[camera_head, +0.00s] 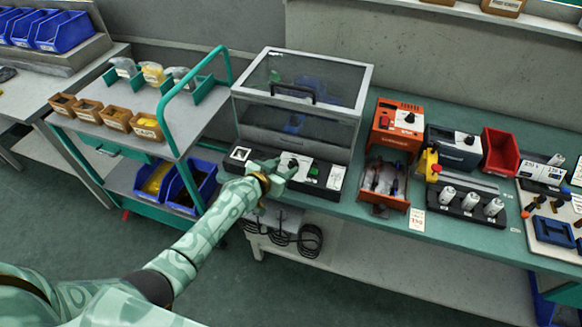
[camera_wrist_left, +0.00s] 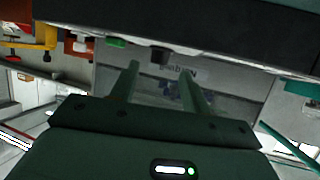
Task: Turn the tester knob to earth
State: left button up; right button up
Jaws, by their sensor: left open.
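The tester is a long dark panel (camera_head: 335,177) along the front of a clear-lidded box (camera_head: 300,95) on the green bench. Its knob (camera_head: 292,163) is a small dark piece on a white plate, partly hidden by my gripper. In the left wrist view the black knob (camera_wrist_left: 159,55) stands just beyond and between the fingertips. A green button (camera_wrist_left: 116,43) sits beside it. My left gripper (camera_head: 283,170) is open at the panel, its fingers also showing in the wrist view (camera_wrist_left: 160,72). I cannot read the knob's pointer or whether the fingers touch it. My right gripper is not in view.
An orange device (camera_head: 396,122), an open orange box of tools (camera_head: 383,185) and a red bin (camera_head: 499,152) stand to the right. A cart (camera_head: 175,125) with a green rail (camera_head: 222,62) stands close on the left. Black cables (camera_head: 308,241) hang below the panel.

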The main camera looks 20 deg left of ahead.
aim_at(292, 163)
pick_arm(q)
jog(key=b+x, duration=0.1)
jog(key=x, duration=0.2)
jog(key=shift+f, duration=0.1)
jog(key=shift+w+d, duration=0.15)
jog(key=shift+w, duration=0.15)
jog(key=shift+w+d+b, duration=0.1)
jog(key=shift+w+b, duration=0.05)
jog(key=shift+b, duration=0.15)
jog(key=c, duration=1)
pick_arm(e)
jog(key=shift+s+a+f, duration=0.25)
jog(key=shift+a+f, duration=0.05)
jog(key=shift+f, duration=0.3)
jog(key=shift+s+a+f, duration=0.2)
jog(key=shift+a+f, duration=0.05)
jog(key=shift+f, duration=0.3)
